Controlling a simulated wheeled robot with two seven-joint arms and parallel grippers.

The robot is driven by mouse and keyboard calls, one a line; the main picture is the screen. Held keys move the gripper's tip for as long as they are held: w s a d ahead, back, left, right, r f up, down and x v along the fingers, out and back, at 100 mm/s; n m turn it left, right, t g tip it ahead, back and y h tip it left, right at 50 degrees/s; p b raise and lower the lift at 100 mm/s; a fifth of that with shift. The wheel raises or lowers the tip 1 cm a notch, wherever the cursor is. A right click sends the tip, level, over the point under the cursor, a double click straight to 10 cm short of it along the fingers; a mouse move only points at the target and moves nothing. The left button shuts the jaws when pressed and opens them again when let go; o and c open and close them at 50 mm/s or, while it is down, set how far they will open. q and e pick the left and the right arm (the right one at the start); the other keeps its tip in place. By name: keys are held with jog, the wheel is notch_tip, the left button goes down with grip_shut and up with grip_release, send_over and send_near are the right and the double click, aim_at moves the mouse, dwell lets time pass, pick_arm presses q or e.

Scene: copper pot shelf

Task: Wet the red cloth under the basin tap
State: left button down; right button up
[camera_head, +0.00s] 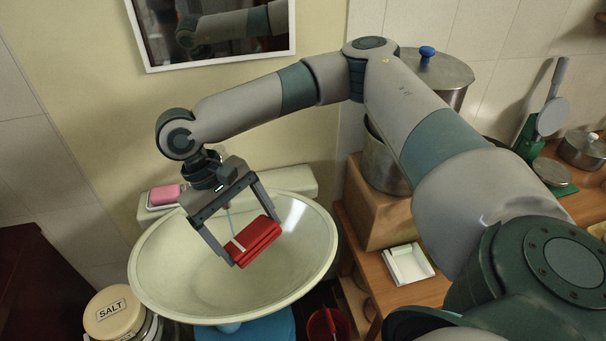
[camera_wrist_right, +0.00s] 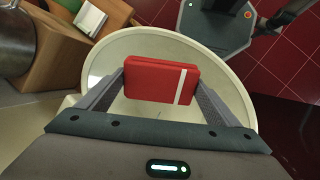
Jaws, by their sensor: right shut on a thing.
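The red cloth (camera_head: 256,243) is a folded block with a pale stripe. My right gripper (camera_head: 254,240) is shut on it and holds it tilted over the basin (camera_head: 180,285). In the right wrist view the cloth (camera_wrist_right: 160,80) sits between the two fingers of my right gripper (camera_wrist_right: 160,84), above the basin's pale bowl (camera_wrist_right: 235,60). A thin bluish streak that looks like water (camera_head: 230,217) shows just behind the cloth; whether it touches the cloth I cannot tell. The tap itself is hidden behind my right gripper and wrist. My left gripper is not in view.
Pink soap (camera_head: 165,194) lies on the basin's back ledge. A mirror (camera_head: 210,30) hangs above. A wooden counter (camera_head: 425,290) with pots and a white tray (camera_head: 408,264) stands to the right. A salt container (camera_head: 113,312) and a red bucket (camera_head: 328,325) stand low down.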

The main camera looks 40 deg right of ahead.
aim_at(229, 244)
jog(key=shift+a, duration=0.15)
jog(key=shift+w+a+f+m+g+y+p, duration=0.1)
jog(key=shift+w+a+m+g+y+p, duration=0.15)
jog(key=shift+a+p, duration=0.4)
jog(key=shift+a+m+g+y+p, duration=0.15)
jog(key=shift+a+m+y+p, duration=0.15)
jog(key=shift+a+p, duration=0.3)
jog(key=shift+w+a+f+m+y+p, duration=0.1)
jog(key=shift+w+a+m+y+p, duration=0.15)
jog(key=shift+a+m+y+p, duration=0.45)
jog(key=shift+w+f+m+g+y+p, duration=0.1)
jog(key=shift+w+m+g+y+p, duration=0.3)
jog(key=shift+m+p, duration=0.4)
jog(key=shift+w+d+f+m+y+p, duration=0.25)
jog(key=shift+m+y+p, duration=0.25)
jog(key=shift+p, duration=0.35)
jog(key=d+f+m+t+y+p, duration=0.2)
jog(key=d+m+y+p, duration=0.1)
jog(key=d, duration=0.7)
jog(key=s+d+f+m+t+y+p, duration=0.1)
jog(key=d+f+m+t+y+p, duration=0.2)
jog(key=d, duration=0.7)
jog(key=shift+s+f+m+p, duration=0.3)
jog(key=shift+m+p, duration=0.95)
jog(key=shift+m, duration=0.4)
jog(key=shift+a, duration=0.1)
